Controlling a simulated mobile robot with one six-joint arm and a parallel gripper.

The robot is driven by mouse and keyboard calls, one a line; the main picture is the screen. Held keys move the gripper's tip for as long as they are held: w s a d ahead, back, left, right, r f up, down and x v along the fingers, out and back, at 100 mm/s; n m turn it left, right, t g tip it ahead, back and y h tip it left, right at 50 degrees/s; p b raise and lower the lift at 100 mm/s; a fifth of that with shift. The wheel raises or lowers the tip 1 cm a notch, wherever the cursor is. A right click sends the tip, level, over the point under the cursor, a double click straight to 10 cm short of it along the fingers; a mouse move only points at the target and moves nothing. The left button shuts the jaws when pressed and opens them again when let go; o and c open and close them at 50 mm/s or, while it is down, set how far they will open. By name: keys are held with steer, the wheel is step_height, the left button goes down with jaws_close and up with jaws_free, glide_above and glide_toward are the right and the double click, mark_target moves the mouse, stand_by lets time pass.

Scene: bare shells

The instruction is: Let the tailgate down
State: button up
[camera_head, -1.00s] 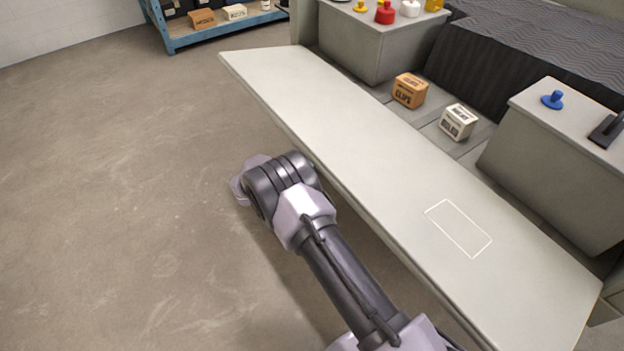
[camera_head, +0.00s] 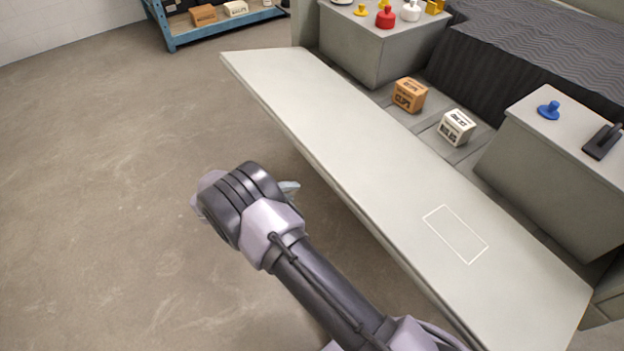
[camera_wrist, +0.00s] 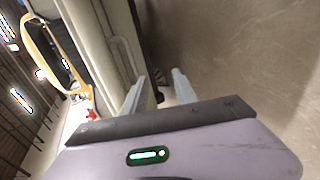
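The tailgate is the long pale grey panel (camera_head: 330,115) in the head view. It lies down, about level with the bed floor, with a thin white outlined rectangle near its right end. In the wrist view its pale side (camera_wrist: 98,40) runs along the left, with what looks like a pale bar handle (camera_wrist: 124,58) on it. My gripper (camera_wrist: 158,90) has its two fingers apart, with nothing seen held between them. In the head view my arm hides most of it; only a pale blue finger (camera_head: 290,187) shows, beside the tailgate's outer edge with floor between.
Behind the tailgate, an orange box (camera_head: 410,95) and a white box (camera_head: 457,127) stand on the bed floor between two grey side boxes. A blue knob (camera_head: 549,110) and a black handle (camera_head: 602,141) sit on the right one. Open floor (camera_head: 110,180) lies left; a blue shelf (camera_head: 215,35) stands far back.

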steer(key=p+v, duration=0.1)
steer(key=v, duration=0.5)
steer(key=shift+w+r, duration=0.15)
steer(key=shift+r, duration=0.2)
steer(key=s+d+r+m+g+y, duration=0.2)
steer(key=d+r+m+g, duration=0.1)
steer(key=d+r, duration=0.65)
steer(key=s+d+r+m+g+y, duration=0.25)
steer(key=d+r, duration=0.35)
steer(key=r, duration=0.7)
steer(key=s+d+r+m+t+y, duration=0.1)
steer(key=s+d+r+m+y, duration=0.1)
steer(key=s, duration=0.5)
steer(key=s+d+r+m+t+y, duration=0.1)
steer(key=s+d+r+m+y, duration=0.1)
steer(key=s+r, duration=0.3)
steer(key=s+d+r+m+t+y, duration=0.2)
steer(key=s+d+r+y, duration=0.1)
steer(key=s, duration=0.5)
steer(key=shift+s+d+r, duration=0.35)
steer(key=shift+d+r, duration=0.1)
steer(key=shift+d, duration=0.05)
